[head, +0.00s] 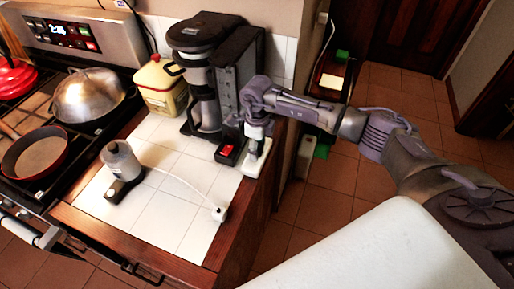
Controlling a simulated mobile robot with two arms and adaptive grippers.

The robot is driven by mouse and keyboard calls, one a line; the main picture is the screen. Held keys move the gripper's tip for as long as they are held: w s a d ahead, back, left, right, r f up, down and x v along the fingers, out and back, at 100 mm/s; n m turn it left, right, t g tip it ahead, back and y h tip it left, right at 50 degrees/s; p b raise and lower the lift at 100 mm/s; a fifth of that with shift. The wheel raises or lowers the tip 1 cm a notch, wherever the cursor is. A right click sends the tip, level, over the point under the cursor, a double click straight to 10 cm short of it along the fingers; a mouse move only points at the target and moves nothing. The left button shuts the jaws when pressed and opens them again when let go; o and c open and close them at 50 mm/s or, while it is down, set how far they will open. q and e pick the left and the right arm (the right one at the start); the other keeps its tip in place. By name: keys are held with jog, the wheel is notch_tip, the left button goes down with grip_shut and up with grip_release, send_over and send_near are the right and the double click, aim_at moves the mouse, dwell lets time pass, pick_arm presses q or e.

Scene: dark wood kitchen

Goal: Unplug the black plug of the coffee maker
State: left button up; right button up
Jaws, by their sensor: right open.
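The coffee maker (201,68), dark with a metallic body, stands upright at the back of the white-tiled counter. My right gripper (256,131) reaches in from the right beside it, pointing down, and is open. It is directly above a narrow white block (257,158), which looks like a socket strip, near the counter's right edge. The fingertips partly hide the top of this block, and I cannot tell whether they touch anything there. The black plug cannot be made out clearly. My left gripper is not in view.
A small dark box with a red top (228,151) is left of the white block. A white plug (219,213) lies on a cord from a small grey appliance (123,163). A yellow canister (160,86) and stove pans are left.

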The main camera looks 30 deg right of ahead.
dwell(0.4)
grip_shut()
jog(key=shift+r, duration=0.2)
dwell(0.3)
jog(key=shift+r+p, duration=1.55)
jog(key=shift+r, duration=1.3)
